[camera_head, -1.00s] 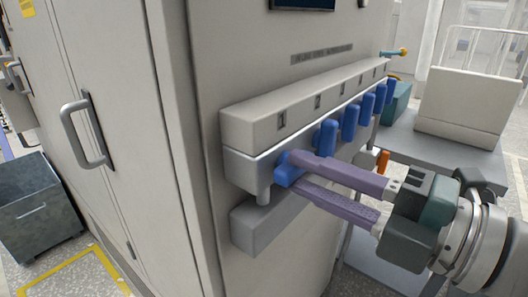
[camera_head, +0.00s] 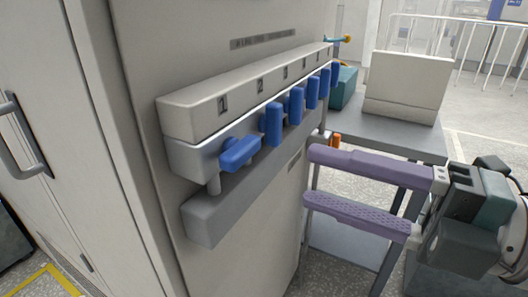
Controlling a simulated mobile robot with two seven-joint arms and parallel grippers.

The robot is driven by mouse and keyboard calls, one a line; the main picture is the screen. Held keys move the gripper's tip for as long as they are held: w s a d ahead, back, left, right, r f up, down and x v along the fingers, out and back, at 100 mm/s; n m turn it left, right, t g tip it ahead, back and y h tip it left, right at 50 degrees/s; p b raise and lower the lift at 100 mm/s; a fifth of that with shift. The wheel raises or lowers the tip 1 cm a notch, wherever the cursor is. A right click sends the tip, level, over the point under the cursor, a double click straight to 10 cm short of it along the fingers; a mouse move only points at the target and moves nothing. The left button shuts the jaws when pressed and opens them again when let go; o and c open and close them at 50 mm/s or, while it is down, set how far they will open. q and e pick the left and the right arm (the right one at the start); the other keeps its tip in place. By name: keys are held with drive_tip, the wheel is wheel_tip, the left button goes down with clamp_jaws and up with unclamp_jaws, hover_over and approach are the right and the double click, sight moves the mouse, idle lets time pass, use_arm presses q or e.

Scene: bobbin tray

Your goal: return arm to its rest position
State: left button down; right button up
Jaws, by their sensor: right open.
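My right gripper (camera_head: 308,176) comes in from the right with two long purple fingers. Its fingers are spread apart and nothing is between them. It is in front of the machine, to the right of the blue levers and apart from them. The lever under number 1 (camera_head: 240,153) lies tilted, nearly level, and sticks out from the grey-white block (camera_head: 185,158). The other blue levers in the row, such as the second one (camera_head: 273,124), stand upright. My left gripper is not in view.
A grey table (camera_head: 385,132) with a pale box (camera_head: 405,88) and a teal box (camera_head: 343,88) stands behind my right gripper. An orange object (camera_head: 336,140) is near the table's edge. A cabinet door handle (camera_head: 22,140) is at the far left. Speckled floor shows between.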

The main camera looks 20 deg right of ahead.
drive_tip(key=shift+v, duration=1.05)
